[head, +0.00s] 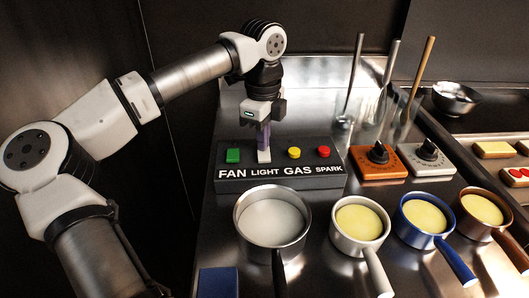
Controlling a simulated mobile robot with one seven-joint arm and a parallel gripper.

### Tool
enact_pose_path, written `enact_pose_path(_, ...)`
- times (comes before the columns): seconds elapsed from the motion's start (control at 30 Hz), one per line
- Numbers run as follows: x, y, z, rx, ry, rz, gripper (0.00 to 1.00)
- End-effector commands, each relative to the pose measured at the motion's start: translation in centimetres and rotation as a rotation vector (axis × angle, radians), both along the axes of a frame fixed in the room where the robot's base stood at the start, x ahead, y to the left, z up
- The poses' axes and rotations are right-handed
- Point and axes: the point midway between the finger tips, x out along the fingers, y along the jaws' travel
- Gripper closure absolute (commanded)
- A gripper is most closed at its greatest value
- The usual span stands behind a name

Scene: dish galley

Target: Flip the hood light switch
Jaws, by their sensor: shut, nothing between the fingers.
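A dark switch box (225,185) stands on the steel counter with the labels FAN, LIGHT, GAS and SPARK along its front. A green button (233,156) sits above FAN, a yellow one (294,153) above GAS and a red one (323,151) above SPARK. A white switch (264,156) sits above LIGHT. My gripper (264,147) points down right over this white switch, shut with nothing held. Its fingertips are at or just above the switch and hide its upper part. I cannot tell whether they touch, or which way the switch is set.
A pot of white liquid (272,222) and several smaller pans with yellow contents stand in front. An orange knob box (375,164) and a white knob box (429,160) are to the right. Long utensils in clear holders (389,92) stand behind. A blue block (219,282) is at the front left.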

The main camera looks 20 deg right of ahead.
Motion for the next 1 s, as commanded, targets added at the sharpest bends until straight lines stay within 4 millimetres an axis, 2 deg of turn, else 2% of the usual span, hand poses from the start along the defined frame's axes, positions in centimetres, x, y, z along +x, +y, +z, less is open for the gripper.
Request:
enact_pose_path(0.37,0.0,0.0,-0.3,0.001,0.001,0.000,1.00)
enact_pose_path(1.0,0.0,0.0,4.7,0.001,-0.001,0.000,1.00)
